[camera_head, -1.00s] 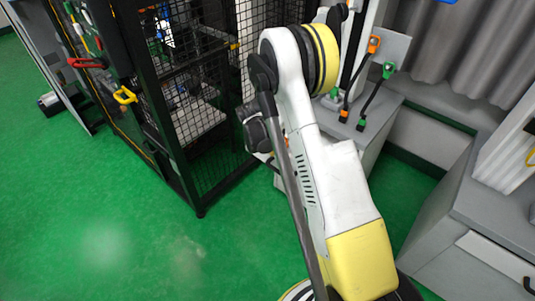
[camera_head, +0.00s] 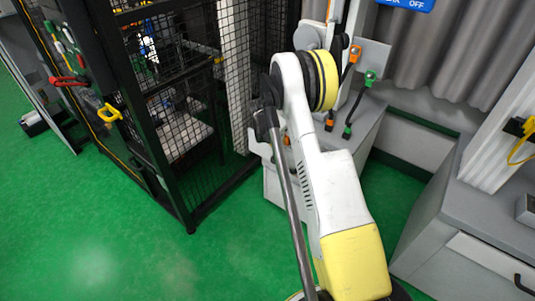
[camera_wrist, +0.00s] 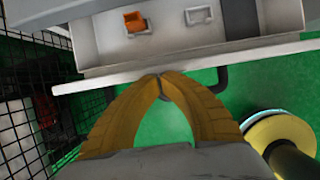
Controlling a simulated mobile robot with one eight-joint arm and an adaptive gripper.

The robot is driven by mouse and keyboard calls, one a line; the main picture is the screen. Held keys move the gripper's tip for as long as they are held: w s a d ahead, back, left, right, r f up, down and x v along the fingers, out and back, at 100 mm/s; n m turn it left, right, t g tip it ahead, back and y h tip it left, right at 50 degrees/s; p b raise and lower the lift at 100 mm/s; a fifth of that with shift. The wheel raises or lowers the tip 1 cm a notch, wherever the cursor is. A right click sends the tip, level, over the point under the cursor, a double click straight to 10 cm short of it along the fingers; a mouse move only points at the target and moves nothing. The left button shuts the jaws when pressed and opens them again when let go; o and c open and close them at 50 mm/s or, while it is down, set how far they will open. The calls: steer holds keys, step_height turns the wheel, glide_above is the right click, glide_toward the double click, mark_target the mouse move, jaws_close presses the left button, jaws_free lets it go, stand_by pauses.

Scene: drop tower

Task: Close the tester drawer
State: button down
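The tester drawer (camera_wrist: 88,38) stands open in the wrist view, its pale front edge running across the picture. An orange block (camera_wrist: 135,21) and a small white-grey part (camera_wrist: 198,15) are inside it. A dark handle (camera_wrist: 223,76) shows on the drawer front, partly hidden by my fingers. My gripper (camera_wrist: 160,80) has its yellow fingers brought together at the tips, at the middle of the drawer front. I cannot tell whether the handle bar lies between them. In the head view my arm hides the gripper and most of the drawer.
A black mesh cage (camera_head: 185,130) stands left of the tester cabinet (camera_head: 345,135). Orange and green-ended cables (camera_head: 360,105) hang above the cabinet. Another grey cabinet (camera_head: 460,205) with a handled drawer is at the right. Green floor is open at the lower left.

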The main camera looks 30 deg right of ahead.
steer(key=shift+w+d, duration=0.3)
steer(key=shift+d, duration=0.5)
steer(key=shift+w+d, duration=0.25)
steer(key=shift+d, duration=0.5)
steer(key=shift+w+d, duration=0.3)
steer(key=shift+d, duration=0.5)
steer(key=shift+a, duration=0.1)
